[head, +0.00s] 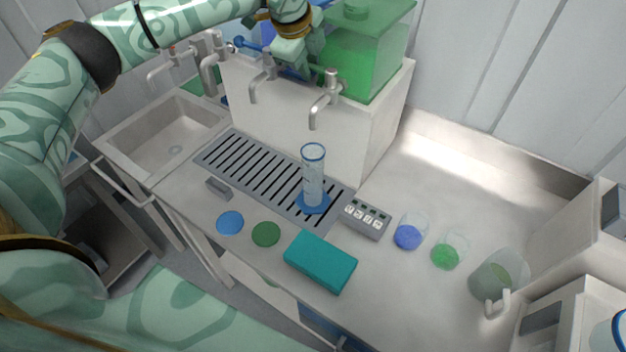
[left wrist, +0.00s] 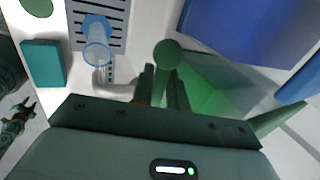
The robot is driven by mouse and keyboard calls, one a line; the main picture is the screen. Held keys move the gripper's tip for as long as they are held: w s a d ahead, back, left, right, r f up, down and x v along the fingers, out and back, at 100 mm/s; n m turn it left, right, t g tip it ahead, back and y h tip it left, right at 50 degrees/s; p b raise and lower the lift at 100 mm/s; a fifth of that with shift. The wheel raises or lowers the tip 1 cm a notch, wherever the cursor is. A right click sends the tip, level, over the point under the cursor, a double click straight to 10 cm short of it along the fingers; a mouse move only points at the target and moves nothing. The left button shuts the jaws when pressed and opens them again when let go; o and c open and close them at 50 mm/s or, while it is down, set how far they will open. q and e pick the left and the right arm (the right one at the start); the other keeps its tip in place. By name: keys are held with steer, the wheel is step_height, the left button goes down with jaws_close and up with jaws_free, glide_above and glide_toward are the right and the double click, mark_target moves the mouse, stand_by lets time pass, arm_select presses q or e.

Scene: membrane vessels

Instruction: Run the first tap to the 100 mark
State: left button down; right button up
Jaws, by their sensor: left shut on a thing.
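My left gripper (head: 304,72) is shut at the taps in front of the green tank. In the left wrist view, its dark fingers (left wrist: 162,88) close on a green lever with a round end (left wrist: 167,52); the head view hides this lever. The measuring cylinder (head: 313,178), clear with a blue rim and blue foot, stands upright on the slotted drip tray (head: 222,158). It also shows in the left wrist view (left wrist: 97,50). I see no coloured liquid in it; its marks are too small to read. The right tap (head: 326,98) has its spout above the cylinder. My right gripper (left wrist: 18,120) shows small in the left wrist view.
The green tank (head: 366,55) stands on a white block. Another tap (head: 262,80) and a blue lever (head: 240,42) are left of it. A teal block (head: 320,262), a button box (head: 367,218), blue and green discs and several beakers (head: 410,232) lie in front. The sink is left.

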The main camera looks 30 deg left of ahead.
arm_select(q)
steer(key=s+n+y, duration=0.1)
steer(key=n, duration=0.1)
steer(key=s+n+y, duration=0.1)
steer(key=n, duration=0.2)
steer(key=s+d+n+g+y, duration=0.1)
steer(key=n, duration=0.2)
steer(key=shift+s, duration=0.35)
stand_by(6.8)
